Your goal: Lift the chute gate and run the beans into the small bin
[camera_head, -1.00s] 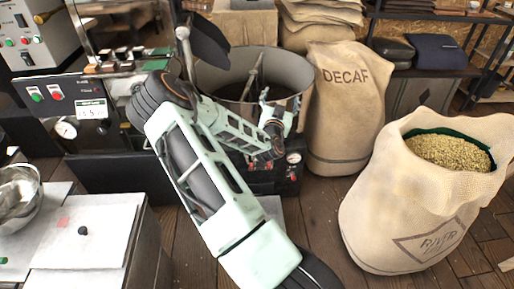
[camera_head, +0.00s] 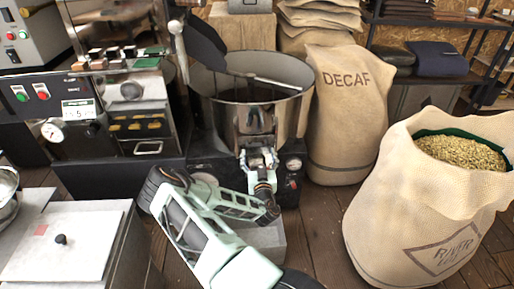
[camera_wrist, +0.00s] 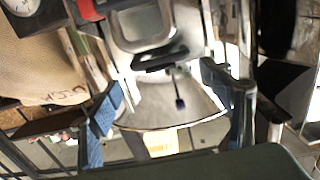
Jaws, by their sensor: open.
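A round metal drum (camera_head: 222,103) stands at the centre back, with a dark stirring arm inside. A metal chute (camera_head: 254,120) is at its front, partly behind my gripper (camera_head: 259,155). My gripper is open just in front of the chute, its fingers spread in the wrist view (camera_wrist: 168,95). Between and beyond the fingers is a shiny metal plate with a dark bar (camera_wrist: 160,58), perhaps the gate handle; I cannot tell whether it touches the fingers. A grey box (camera_head: 262,236) sits low beneath the chute, partly behind my arm; I cannot tell whether it is the small bin.
A DECAF sack (camera_head: 347,125) stands right of the drum. An open sack of beans (camera_head: 410,215) is at the right front. The roaster panel (camera_head: 60,98) stands left, and a white-topped cabinet (camera_head: 75,240) is at the lower left. Dark plank floor shows between.

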